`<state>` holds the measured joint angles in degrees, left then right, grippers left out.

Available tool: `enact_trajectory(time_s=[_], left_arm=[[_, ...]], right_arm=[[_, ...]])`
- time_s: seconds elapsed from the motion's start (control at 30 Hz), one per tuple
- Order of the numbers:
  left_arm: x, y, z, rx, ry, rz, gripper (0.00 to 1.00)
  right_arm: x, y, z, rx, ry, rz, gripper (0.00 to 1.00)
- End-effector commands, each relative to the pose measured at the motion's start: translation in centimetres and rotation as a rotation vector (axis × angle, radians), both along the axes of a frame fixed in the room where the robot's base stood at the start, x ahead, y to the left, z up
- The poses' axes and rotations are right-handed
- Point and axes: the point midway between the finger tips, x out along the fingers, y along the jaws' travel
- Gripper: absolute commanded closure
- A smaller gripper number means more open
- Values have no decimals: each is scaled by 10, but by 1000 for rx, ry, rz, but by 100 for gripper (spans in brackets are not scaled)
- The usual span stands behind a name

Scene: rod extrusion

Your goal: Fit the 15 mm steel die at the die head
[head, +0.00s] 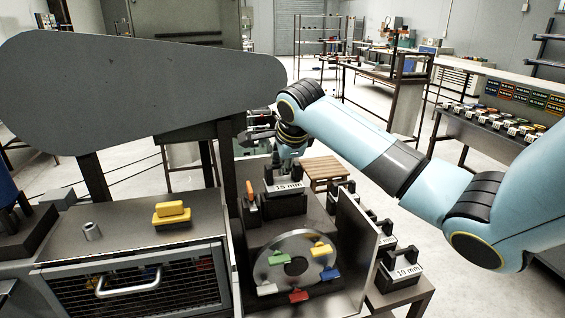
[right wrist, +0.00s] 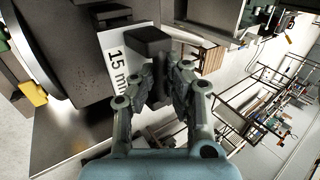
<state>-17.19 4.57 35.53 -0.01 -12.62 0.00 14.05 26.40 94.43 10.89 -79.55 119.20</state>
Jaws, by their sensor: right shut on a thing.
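The 15 mm die is a dark block with a white "15 mm" label (head: 288,186) in the head view. It is upright at the back of the machine's open bay, behind a round steel disc (head: 295,262) with several coloured clips. My right gripper (head: 287,152) is above the die and shut on its dark handle. In the right wrist view, the gripper's fingers (right wrist: 160,78) are on both sides of the handle, and the 15 mm label (right wrist: 117,68) is beside them. I cannot tell whether the die touches a seat. My left gripper is out of view.
A steel side panel (head: 351,245) bounds the bay on the right. Beyond it, more labelled dies, one marked 10 mm (head: 404,272), stand on a low bench. A large grey guard (head: 140,85) overhangs the left. A yellow block (head: 172,213) lies on the left top.

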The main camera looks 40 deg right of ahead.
Motion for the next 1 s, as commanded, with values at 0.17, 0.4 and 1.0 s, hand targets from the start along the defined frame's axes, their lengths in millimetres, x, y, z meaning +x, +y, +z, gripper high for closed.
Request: enact_trajectory(time_s=[0.17, 0.4, 1.0], left_arm=[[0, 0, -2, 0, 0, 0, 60], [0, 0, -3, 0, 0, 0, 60], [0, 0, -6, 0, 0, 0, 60]], right_arm=[[1, 0, -4, 0, -2, 1, 100], [1, 0, -10, -1, -3, 1, 100], [1, 0, -21, -1, -3, 1, 82]])
